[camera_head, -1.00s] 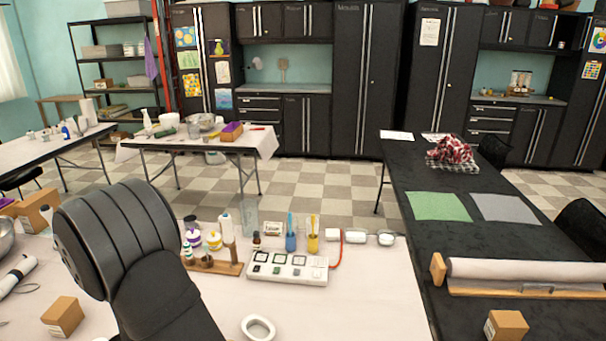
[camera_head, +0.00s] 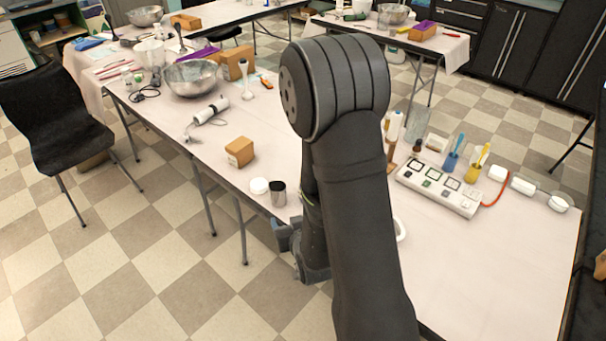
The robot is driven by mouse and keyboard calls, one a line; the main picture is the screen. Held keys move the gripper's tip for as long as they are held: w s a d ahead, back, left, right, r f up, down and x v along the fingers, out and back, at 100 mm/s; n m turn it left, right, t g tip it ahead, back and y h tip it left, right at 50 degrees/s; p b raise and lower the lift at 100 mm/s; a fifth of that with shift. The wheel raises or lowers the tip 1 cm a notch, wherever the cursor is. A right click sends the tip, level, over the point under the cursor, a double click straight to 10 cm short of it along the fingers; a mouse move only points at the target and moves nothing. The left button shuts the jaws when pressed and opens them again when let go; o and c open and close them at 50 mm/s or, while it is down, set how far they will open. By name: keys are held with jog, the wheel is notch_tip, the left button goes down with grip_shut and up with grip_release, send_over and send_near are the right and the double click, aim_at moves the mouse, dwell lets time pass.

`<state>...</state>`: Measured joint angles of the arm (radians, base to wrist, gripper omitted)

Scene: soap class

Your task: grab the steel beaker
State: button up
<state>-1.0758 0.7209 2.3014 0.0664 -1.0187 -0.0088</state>
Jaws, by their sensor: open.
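The steel beaker (camera_head: 279,196) is a small grey metal cup with a dark opening. It stands upright near the table's front edge, just left of my arm. My gripper (camera_head: 284,232) is partly hidden behind my own arm. Its visible part is close below the beaker in the picture and looks open and empty. I cannot tell the exact gap between them.
A white round lid or jar (camera_head: 259,186) stands right beside the beaker. A cardboard box (camera_head: 240,152), a white hand blender (camera_head: 212,111) and a steel bowl (camera_head: 191,78) lie farther back. A white switch panel (camera_head: 438,188) is on the right.

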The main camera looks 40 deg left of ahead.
notch_tip(320, 180, up, 15)
jog(key=n+g+h, duration=0.5)
jog(key=n+h, duration=0.1)
jog(key=h, duration=0.2)
send_over(278, 194)
jog(key=a, duration=0.1)
jog(key=f, duration=0.2)
notch_tip(278, 194, up, 2)
jog(key=w+a+n+g+h, duration=0.1)
jog(key=w+n+g+h, duration=0.1)
jog(key=h, duration=0.1)
jog(key=shift+a+f, duration=0.1)
jog(key=shift+f, duration=11)
jog(key=c, duration=1.1)
